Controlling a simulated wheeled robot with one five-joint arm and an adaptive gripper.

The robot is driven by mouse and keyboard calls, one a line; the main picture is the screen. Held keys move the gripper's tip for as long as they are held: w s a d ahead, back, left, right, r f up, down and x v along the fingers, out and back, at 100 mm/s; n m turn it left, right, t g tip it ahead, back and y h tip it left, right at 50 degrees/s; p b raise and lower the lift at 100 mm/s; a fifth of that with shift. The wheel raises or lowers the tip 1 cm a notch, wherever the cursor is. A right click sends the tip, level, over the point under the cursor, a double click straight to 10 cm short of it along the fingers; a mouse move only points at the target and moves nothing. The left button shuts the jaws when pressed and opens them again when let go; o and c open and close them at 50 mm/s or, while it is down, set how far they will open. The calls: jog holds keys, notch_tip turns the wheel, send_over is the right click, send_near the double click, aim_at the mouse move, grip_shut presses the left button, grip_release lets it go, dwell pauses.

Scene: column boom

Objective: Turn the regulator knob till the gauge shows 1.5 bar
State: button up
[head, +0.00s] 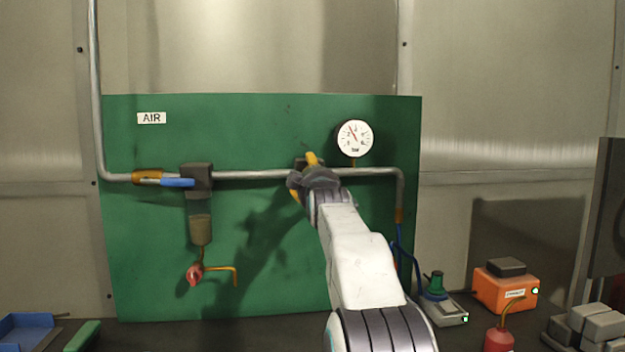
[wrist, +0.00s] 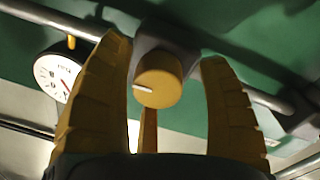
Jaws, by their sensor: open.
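The regulator knob (wrist: 158,80) is a round yellow knob with a white mark pointing left in the wrist view. It sits on a grey regulator body (wrist: 160,38) on the pipe. My gripper (wrist: 165,55) is open, with one yellow finger on each side of the knob and a visible gap on both sides. In the head view my gripper (head: 303,177) is at the pipe and hides the knob. The round white gauge (head: 354,138) is up and to the right of it; its red needle points up and left. The gauge also shows in the wrist view (wrist: 57,76). Its figures are too small to read surely.
A green panel (head: 135,230) carries the grey pipe (head: 250,175), a blue valve lever (head: 177,182) and a filter bowl (head: 200,228) with a red drain knob (head: 194,274). An orange box (head: 503,288) and grey blocks (head: 597,325) stand on the bench at right.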

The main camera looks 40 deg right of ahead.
jog(key=shift+s+a+r, duration=0.1)
jog(key=shift+s, duration=0.05)
jog(key=v, duration=1.1)
jog(key=shift+s+a, duration=0.15)
jog(key=shift+s, duration=0.15)
